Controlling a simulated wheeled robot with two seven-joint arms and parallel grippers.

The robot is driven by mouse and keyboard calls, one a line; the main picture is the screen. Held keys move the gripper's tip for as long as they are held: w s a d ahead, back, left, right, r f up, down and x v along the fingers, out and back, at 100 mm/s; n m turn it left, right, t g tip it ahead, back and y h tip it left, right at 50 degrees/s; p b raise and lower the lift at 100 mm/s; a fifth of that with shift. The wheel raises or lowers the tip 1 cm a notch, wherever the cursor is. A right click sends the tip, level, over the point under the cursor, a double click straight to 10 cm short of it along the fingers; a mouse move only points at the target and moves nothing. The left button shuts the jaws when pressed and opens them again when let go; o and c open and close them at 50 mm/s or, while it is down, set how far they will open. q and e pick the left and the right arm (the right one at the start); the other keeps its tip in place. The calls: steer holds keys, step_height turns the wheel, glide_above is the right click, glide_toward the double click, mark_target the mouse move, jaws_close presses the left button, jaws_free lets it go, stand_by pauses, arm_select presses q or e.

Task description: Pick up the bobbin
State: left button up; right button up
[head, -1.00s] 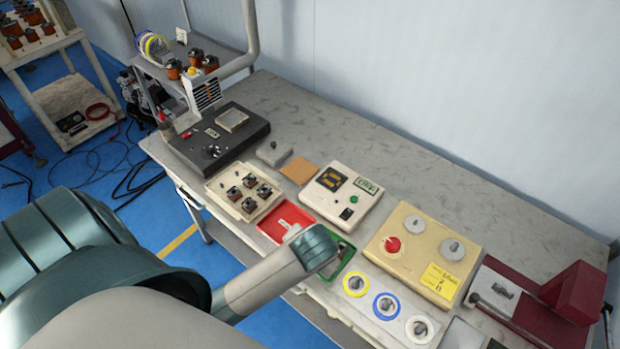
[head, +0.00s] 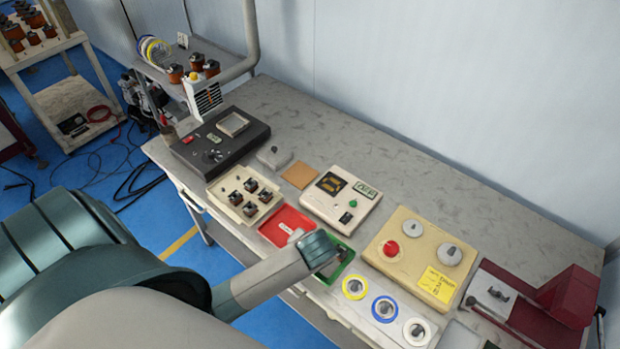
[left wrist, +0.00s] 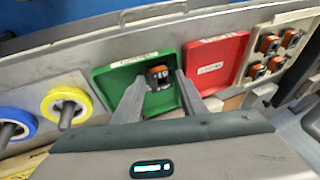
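An orange and dark bobbin (left wrist: 159,72) is in the green tray (left wrist: 105,83) in the left wrist view. My left gripper (left wrist: 160,79) is open, its two fingers apart and pointing toward the bobbin, which shows between the fingertips. I cannot tell whether either finger touches it. In the head view, my left arm reaches over the table's front edge, and its end covers part of the green tray (head: 346,268). The bobbin in it cannot be made out there. My right gripper is not in view.
A red tray (head: 283,222) adjoins the green one. A cream tray (head: 224,187) holds several more bobbins. A cream control box (head: 340,196) and a beige box (head: 400,268) stand behind.

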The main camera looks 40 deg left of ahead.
arm_select(q)
jaws_close()
steer(key=shift+r, duration=0.15)
steer(key=shift+r+b, duration=0.4)
steer(key=shift+r, duration=0.15)
step_height(320, 180, up, 2)
steer(key=shift+r+b, duration=0.15)
steer(key=shift+b, duration=0.35)
steer(key=s+d+r, duration=0.2)
steer(key=d+r, duration=0.5)
steer(key=d, duration=0.4)
steer(key=shift+d+r, duration=0.15)
steer(key=shift+d, duration=0.1)
steer(key=shift+s, duration=0.15)
